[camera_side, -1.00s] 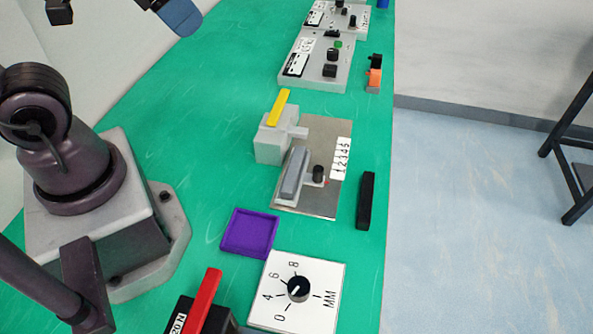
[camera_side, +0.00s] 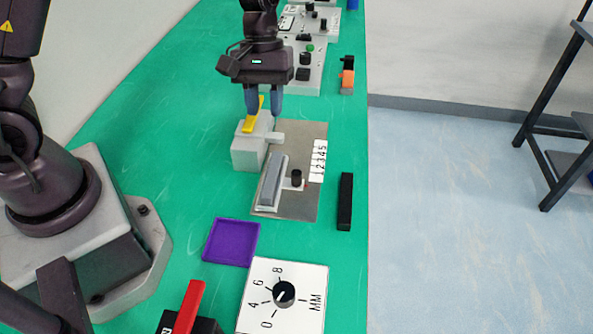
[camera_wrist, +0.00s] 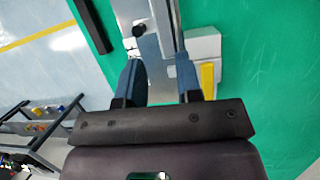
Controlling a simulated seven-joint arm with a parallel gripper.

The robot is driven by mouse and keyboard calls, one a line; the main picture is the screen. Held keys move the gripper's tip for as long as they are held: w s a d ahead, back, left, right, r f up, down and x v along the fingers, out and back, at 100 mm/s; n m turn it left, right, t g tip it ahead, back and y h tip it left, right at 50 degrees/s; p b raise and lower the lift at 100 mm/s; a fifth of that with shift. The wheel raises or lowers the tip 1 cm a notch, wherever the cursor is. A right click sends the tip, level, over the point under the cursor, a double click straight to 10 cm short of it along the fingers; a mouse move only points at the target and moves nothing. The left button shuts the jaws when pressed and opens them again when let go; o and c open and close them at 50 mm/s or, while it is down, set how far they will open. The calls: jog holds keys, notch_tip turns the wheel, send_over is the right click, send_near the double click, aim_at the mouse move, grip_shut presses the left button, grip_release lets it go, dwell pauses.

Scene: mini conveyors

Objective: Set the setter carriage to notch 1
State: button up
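The setter is a silver plate (camera_side: 299,207) with a grey rail (camera_side: 270,182) and a white scale (camera_side: 318,161) marked 1 to 5. Its carriage has a black knob (camera_side: 297,177) and a small red pointer near the scale's 1 end; the exact notch is too small to tell. The knob also shows in the wrist view (camera_wrist: 138,30). A grey block with a yellow lever (camera_side: 252,122) adjoins the plate's far end. My gripper (camera_side: 264,108) is open, pointing down over this block, apart from the knob. In the wrist view its fingers (camera_wrist: 160,68) are spread with nothing held.
A black bar (camera_side: 345,202) lies right of the plate. A purple tray (camera_side: 231,243), a white dial panel (camera_side: 258,316) and a red-handled device (camera_side: 190,305) are nearer the camera. More control panels (camera_side: 313,55) stand behind my gripper. Green table is clear left of the block.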

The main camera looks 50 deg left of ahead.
aim_at(297, 172)
jog(key=w+d+f+n+h, duration=0.1)
jog(key=w+f+n, duration=0.2)
jog(key=w+n, duration=0.2)
jog(key=x, duration=1.3)
jog(key=shift+d, duration=0.15)
jog(key=shift+r, duration=0.1)
grip_shut()
